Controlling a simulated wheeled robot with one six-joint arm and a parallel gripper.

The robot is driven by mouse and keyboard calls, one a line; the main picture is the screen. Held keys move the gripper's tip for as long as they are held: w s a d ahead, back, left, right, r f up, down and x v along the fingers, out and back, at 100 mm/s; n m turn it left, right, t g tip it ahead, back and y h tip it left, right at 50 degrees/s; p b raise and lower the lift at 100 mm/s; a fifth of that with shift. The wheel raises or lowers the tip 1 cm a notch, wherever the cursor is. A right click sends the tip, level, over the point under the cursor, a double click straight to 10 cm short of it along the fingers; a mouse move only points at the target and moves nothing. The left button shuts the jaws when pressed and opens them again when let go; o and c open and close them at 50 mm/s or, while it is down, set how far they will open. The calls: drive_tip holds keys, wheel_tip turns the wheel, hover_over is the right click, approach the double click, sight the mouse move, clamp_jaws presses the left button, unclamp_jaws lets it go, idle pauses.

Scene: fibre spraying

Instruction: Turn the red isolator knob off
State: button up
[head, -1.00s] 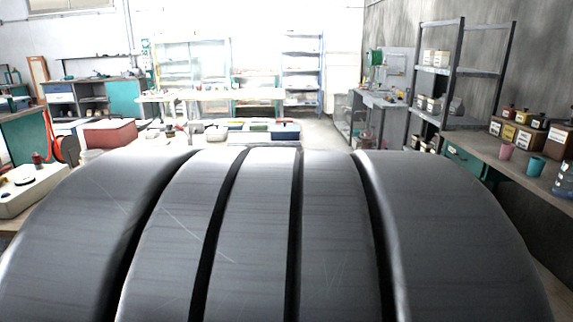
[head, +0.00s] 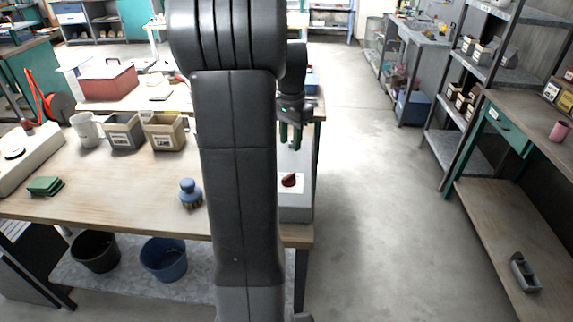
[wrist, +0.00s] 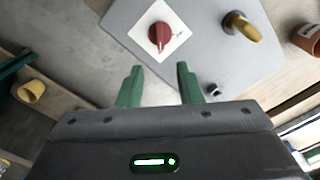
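The red isolator knob (wrist: 159,36) sits on a white square plate on a grey box (wrist: 205,68). In the head view the red knob (head: 289,180) shows on the same grey box (head: 297,212), just right of my arm. My gripper (wrist: 159,69) has two green fingers that stand apart with nothing between them. In the wrist view the knob appears just beyond the fingertips, apart from them. In the head view my gripper (head: 290,139) points down, above and behind the knob. My arm hides part of the box.
A brass-yellow knob (wrist: 243,27) is on the same box, with an orange-brown pot (wrist: 308,36) beside it. A blue-topped brush (head: 190,193), labelled bins (head: 165,133) and a white mug (head: 87,129) stand on the bench left of my arm.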

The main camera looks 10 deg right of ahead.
sight(290, 174)
wheel_tip(290, 174, down, 12)
drive_tip(key=shift+r+p, duration=0.1)
drive_tip(key=shift+p, duration=0.4)
drive_tip(key=shift+c, duration=0.2)
clamp_jaws()
